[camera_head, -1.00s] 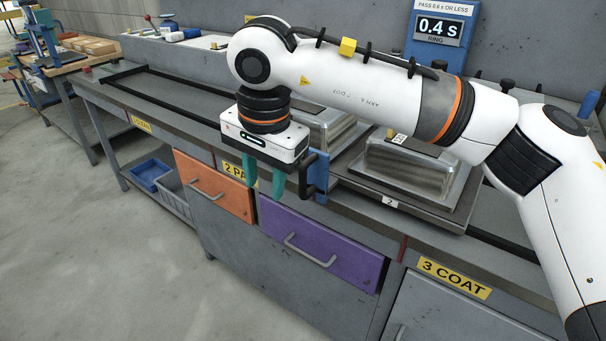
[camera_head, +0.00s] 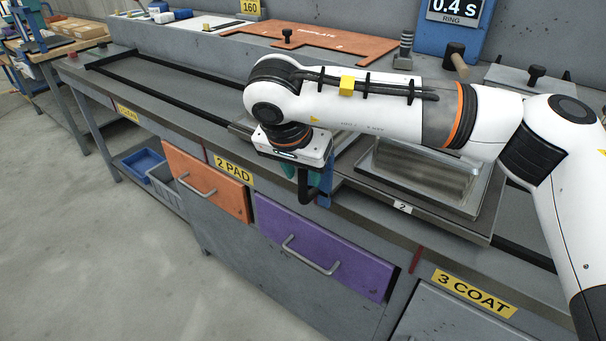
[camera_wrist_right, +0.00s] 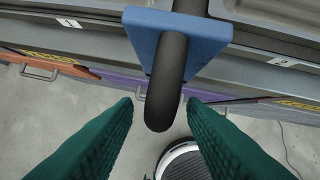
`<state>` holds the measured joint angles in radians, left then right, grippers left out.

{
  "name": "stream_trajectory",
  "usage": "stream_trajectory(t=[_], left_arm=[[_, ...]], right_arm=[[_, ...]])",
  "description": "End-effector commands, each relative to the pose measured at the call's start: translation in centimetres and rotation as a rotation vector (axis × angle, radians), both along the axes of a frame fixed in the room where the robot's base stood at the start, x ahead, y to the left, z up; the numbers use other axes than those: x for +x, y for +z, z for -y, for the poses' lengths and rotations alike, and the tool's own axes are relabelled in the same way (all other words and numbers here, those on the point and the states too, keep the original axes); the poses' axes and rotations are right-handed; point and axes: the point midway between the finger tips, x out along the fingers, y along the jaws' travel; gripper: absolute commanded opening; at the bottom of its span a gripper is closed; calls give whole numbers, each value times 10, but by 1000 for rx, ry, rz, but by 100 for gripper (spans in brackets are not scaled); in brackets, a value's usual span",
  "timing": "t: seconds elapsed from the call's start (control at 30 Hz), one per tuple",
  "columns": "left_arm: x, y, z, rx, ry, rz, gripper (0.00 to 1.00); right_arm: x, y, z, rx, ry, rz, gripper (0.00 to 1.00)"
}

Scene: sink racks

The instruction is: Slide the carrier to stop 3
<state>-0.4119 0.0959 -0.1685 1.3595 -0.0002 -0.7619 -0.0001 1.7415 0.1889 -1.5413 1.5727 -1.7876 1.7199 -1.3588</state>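The carrier (camera_head: 440,220) is a grey plate on the bench rails with shiny metal basins on it and a label 2 on its front edge. Its black handle (camera_head: 306,192) sticks out at the front from a blue bracket (camera_head: 325,185). My right gripper (camera_head: 296,178) is at the handle, pointing down. In the right wrist view its green fingers (camera_wrist_right: 160,103) are open, one on each side of the black handle (camera_wrist_right: 166,85), with gaps visible. The yellow 3 COAT label (camera_head: 475,293) is on the bench front at the right. My left gripper is not in view.
The dark rail (camera_head: 160,95) runs along the bench top, bare to the left of the carrier. Orange (camera_head: 207,183) and purple (camera_head: 322,245) drawers with handles sit below it.

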Motion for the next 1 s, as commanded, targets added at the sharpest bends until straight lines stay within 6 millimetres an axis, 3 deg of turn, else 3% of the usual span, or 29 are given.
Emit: stream_trajectory(t=[0.13,0.43,0.47,0.7,1.0], left_arm=[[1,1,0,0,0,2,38],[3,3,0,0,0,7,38],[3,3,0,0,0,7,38],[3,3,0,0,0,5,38],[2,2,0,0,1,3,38]], right_arm=[[4,-11,2,0,0,-1,38],[5,-13,2,0,0,0,38],[5,-13,2,0,0,0,36],[5,-13,2,0,0,0,0],[7,-13,4,0,-1,0,0]])
